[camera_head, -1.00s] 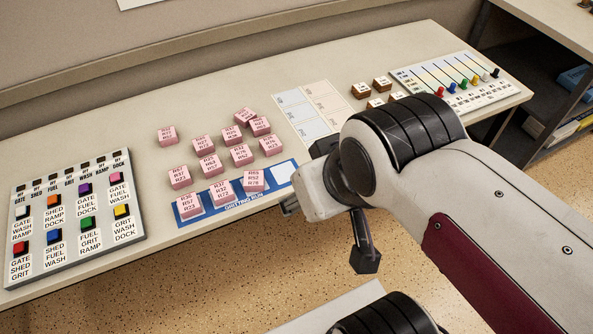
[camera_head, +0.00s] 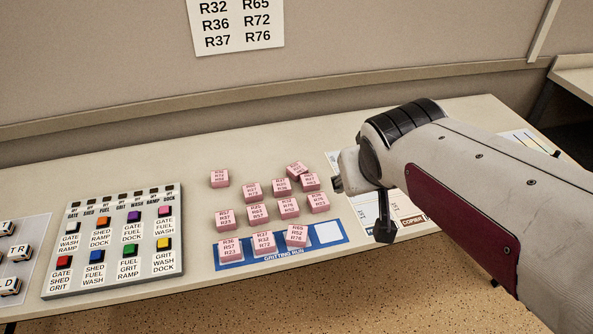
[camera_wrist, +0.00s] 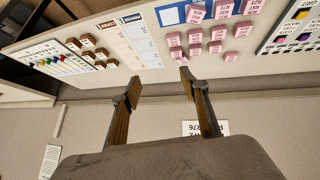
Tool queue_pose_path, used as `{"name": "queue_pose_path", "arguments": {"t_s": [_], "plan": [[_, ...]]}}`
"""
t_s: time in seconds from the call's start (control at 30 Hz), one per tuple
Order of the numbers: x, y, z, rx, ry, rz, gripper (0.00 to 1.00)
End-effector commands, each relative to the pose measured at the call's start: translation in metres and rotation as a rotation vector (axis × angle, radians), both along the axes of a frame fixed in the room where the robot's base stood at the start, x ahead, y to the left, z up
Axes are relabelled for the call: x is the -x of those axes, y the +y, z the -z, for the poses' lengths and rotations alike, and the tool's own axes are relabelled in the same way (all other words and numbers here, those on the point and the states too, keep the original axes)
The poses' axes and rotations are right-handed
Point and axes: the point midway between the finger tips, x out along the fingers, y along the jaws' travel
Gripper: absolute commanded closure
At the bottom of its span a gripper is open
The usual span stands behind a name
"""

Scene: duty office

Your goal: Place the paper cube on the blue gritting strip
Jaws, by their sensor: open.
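The blue gritting strip (camera_head: 284,257) lies near the front edge of the desk. Three pink labelled paper cubes stand on its left and middle squares, and its right white square (camera_head: 329,232) is bare. Several more pink cubes, such as one at the far left (camera_head: 219,178) and one at the right (camera_head: 319,202), lie loose behind the strip. One cube (camera_head: 296,170) sits askew against its neighbours. My gripper (camera_wrist: 160,86) is open and empty, with the cubes beyond its fingers in the wrist view. In the head view the fingers are mostly hidden, right of the cubes.
A panel of coloured buttons (camera_head: 174,272) stands left of the strip. White and brown printed cards (camera_head: 408,214) lie under my arm at the right. A slider board (camera_wrist: 50,65) and brown blocks (camera_wrist: 88,40) show in the wrist view. A number sheet (camera_head: 237,25) hangs on the wall.

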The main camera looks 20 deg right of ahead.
Motion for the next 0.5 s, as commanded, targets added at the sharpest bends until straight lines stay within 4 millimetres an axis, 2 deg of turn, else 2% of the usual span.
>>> {"name": "queue_pose_path", "arguments": {"t_s": [0.1, 0.5], "plan": [[-0.028, -0.010, 0.001, 0.025, -0.022, -0.001, 0.56], [-0.117, -0.034, 0.010, 0.085, -0.106, -0.038, 0.56]]}}
